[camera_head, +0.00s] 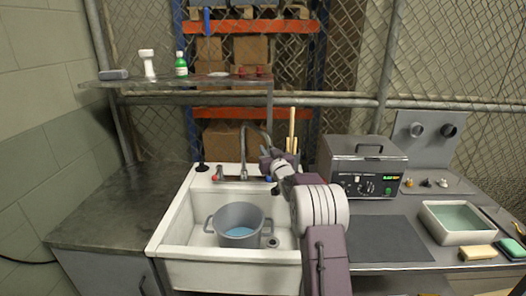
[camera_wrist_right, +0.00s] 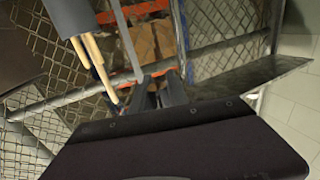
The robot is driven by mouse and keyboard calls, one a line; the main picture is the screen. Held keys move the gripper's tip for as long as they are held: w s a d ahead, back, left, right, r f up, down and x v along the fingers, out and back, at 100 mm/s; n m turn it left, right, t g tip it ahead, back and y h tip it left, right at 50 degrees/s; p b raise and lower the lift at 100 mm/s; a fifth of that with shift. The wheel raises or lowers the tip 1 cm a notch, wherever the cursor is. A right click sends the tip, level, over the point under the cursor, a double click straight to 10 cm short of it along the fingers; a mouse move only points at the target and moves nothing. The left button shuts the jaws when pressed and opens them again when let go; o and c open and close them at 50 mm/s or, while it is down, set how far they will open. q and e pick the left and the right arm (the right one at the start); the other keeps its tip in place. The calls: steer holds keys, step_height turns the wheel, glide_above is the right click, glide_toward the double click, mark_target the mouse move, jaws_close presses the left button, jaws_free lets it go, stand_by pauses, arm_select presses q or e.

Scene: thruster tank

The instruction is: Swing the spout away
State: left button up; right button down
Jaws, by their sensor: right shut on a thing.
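The grey gooseneck spout (camera_head: 243,140) rises behind the white sink (camera_head: 172,238), and its arch reaches right to my right gripper (camera_head: 268,160). My right gripper is shut on the spout near its outlet end; the exact contact is small and partly hidden by my wrist. In the right wrist view, the fingers (camera_wrist_right: 158,95) meet at a grey tube (camera_wrist_right: 127,40), which looks like the spout. A grey pot (camera_head: 238,212) with some blue water stands in the sink, left of my right arm. My left gripper is out of view.
A holder with wooden sticks (camera_head: 291,130) stands just behind my right gripper. A grey heated tank (camera_head: 365,158) is to the right, with a dark mat (camera_head: 375,238) before it. A shelf (camera_head: 180,82) with bottles hangs above left. The left counter (camera_head: 115,215) is bare.

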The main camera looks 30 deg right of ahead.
steer(key=shift+w+d+r+p, duration=0.15)
steer(key=shift+d+p, duration=0.25)
steer(key=shift+d, duration=0.55)
steer(key=c, duration=1.3)
jaws_free()
steer(key=b+v, duration=0.1)
steer(key=v, duration=0.8)
steer(key=shift+b, duration=0.35)
